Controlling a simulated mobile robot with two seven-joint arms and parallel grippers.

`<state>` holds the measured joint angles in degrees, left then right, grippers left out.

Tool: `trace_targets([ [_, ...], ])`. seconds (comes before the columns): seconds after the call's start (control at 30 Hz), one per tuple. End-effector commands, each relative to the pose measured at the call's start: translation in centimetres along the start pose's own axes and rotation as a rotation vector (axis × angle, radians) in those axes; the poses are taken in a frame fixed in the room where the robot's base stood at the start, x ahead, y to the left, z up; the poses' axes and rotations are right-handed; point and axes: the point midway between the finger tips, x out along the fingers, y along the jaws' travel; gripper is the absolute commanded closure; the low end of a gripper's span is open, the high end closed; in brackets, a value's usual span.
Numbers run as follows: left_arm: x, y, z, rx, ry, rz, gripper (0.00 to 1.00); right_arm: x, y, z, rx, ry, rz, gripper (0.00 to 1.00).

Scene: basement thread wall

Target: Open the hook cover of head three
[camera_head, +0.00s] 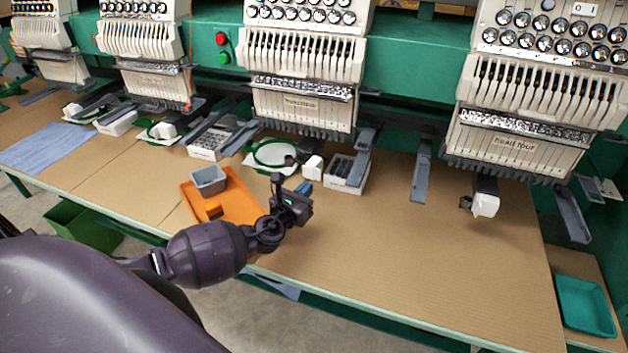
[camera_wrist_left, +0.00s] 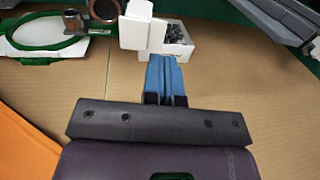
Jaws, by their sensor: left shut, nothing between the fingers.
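Head three (camera_head: 302,103) is the labelled machine head at the middle of the head view. Below it, a small white hook cover (camera_head: 313,168) sits at the front, beside a green hoop (camera_head: 273,154). In the left wrist view the white cover (camera_wrist_left: 141,32) is a block straight ahead, just beyond the fingertips. I cannot tell whether it is shut or ajar. My left gripper (camera_head: 304,188) is just in front of and below the cover. Its blue fingers (camera_wrist_left: 165,72) are together and empty; contact with the cover is unclear. My right gripper is not in view.
An orange tray (camera_head: 236,205) with a grey bin (camera_head: 208,180) lies left of my gripper. A white box of dark parts (camera_head: 346,172) stands right of the cover. Grey arms (camera_head: 362,157) hang nearby. The brown table (camera_head: 420,255) is clear to the right.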

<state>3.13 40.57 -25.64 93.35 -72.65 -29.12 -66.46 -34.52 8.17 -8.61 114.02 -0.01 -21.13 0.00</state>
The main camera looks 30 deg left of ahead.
Motion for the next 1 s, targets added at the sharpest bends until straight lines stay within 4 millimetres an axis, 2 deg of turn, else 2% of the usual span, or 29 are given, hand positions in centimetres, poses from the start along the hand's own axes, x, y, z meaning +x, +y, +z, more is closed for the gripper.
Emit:
trace_targets([
  [0.13,2.3,0.0,0.1,0.001,-0.001,0.000,1.00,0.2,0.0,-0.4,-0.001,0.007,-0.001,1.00],
  [0.33,4.1,0.0,0.0,0.001,0.000,0.000,1.00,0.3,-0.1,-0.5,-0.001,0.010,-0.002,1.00],
  [0.83,4.6,-0.1,0.0,0.000,0.000,0.001,1.00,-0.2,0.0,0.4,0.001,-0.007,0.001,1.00],
  [1.0,5.1,-1.0,0.1,-0.002,0.000,0.012,1.00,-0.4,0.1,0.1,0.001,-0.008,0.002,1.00],
])
